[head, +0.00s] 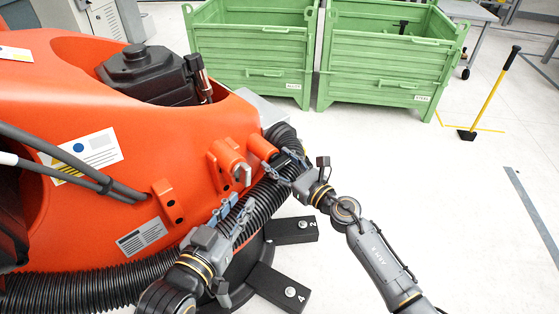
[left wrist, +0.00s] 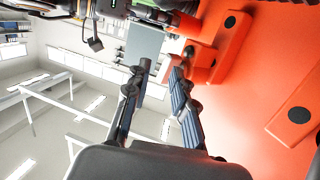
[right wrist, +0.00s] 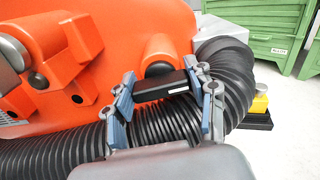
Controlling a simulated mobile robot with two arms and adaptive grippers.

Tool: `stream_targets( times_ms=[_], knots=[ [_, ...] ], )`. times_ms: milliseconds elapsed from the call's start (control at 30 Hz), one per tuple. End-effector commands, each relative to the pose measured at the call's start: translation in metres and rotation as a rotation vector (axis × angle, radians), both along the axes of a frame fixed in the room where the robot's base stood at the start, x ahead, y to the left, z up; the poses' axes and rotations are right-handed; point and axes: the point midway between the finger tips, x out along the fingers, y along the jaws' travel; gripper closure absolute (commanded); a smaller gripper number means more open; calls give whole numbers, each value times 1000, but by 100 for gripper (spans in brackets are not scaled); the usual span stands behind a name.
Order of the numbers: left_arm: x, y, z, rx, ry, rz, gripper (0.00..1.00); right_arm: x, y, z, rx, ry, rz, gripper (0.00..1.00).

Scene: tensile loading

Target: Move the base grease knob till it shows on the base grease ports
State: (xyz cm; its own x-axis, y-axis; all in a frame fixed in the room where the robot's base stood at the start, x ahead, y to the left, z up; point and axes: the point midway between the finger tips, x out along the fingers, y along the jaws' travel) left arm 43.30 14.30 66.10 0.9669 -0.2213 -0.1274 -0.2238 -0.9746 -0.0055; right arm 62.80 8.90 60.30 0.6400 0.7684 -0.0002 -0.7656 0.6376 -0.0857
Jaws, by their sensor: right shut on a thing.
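A black bar-shaped knob (right wrist: 162,86) with a small white mark sits at the end of an orange housing in the right wrist view. I take it for the base grease knob. My right gripper (right wrist: 160,92) is shut on it, one finger at each end; in the head view this gripper (head: 284,163) largely hides it. A second orange fitting (head: 228,154) with a silver knob (head: 242,175) stands to its left. My left gripper (head: 237,203) is open and empty just below that silver knob; its parted fingers also show in the left wrist view (left wrist: 159,66). I cannot read any port markings.
The orange machine base (head: 95,200) fills the left. A black corrugated hose (head: 95,287) curves close under both grippers. Black feet (head: 293,230) stick out on the floor below. Two green crates (head: 250,75) stand behind.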

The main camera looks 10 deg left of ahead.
Motion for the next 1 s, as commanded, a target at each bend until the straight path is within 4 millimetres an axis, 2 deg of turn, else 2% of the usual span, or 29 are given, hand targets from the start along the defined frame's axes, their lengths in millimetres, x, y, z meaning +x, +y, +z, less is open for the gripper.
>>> stream_targets(
  times_ms=[500,700,1000],
  knots=[
    [-23,14,-52,74,302,19,75,1,-1,1,224,269,-1,76],
    [-29,16,-61,87,359,23,75,1,-1,0,265,318,-1,76],
    [-32,18,-65,92,380,25,75,1,-1,0,279,335,-1,76]
  ],
)
